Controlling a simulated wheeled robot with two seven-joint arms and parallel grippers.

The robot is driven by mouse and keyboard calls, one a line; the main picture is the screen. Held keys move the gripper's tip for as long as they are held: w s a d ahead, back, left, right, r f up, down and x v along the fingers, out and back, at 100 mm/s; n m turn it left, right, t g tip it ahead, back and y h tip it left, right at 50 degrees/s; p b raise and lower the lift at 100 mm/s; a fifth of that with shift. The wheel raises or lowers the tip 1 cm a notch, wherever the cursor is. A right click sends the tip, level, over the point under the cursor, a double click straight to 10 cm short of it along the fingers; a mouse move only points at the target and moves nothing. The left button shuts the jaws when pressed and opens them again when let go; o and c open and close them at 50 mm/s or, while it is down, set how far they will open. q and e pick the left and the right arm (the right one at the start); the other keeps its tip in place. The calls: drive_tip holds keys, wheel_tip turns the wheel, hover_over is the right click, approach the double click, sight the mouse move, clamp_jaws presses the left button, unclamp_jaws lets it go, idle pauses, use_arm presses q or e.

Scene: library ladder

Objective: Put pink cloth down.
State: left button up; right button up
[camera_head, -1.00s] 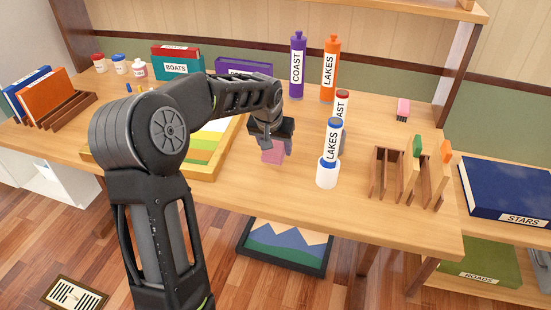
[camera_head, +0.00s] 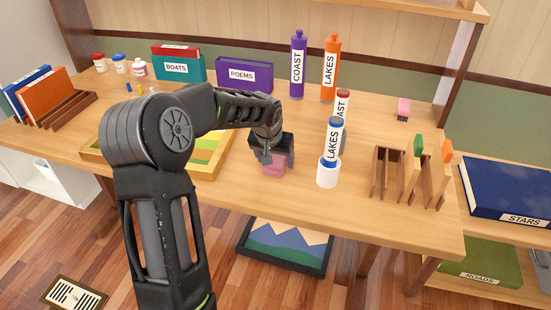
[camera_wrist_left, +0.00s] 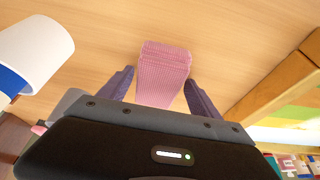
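The pink cloth (camera_head: 274,169) is a small ribbed block of folded fabric at the table's front part, left of the white cup-like holder. It appears to rest on the wooden tabletop. My left gripper (camera_head: 277,160) is directly above it, pointing down, with a finger on each side. In the left wrist view the cloth (camera_wrist_left: 163,75) stands between the two fingers (camera_wrist_left: 163,88), with gaps visible beside it, so the gripper is open around it. The upper part of the cloth is hidden by the gripper in the head view. My right gripper is not in view.
A white holder (camera_head: 327,174) with a blue-capped LAKES bottle (camera_head: 334,141) stands close to the right of the cloth. A yellow-rimmed tray (camera_head: 205,174) lies to the left. A wooden rack (camera_head: 387,177) is farther right. The table's front edge is close below.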

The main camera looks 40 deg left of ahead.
use_arm(q)
drive_tip(key=shift+d+r, duration=0.1)
idle(0.5)
drive_tip(key=shift+r, duration=0.2)
drive_tip(key=v, duration=1.1)
drive_tip(key=shift+s+r+p, duration=0.2)
drive_tip(key=shift+r+p, duration=0.1)
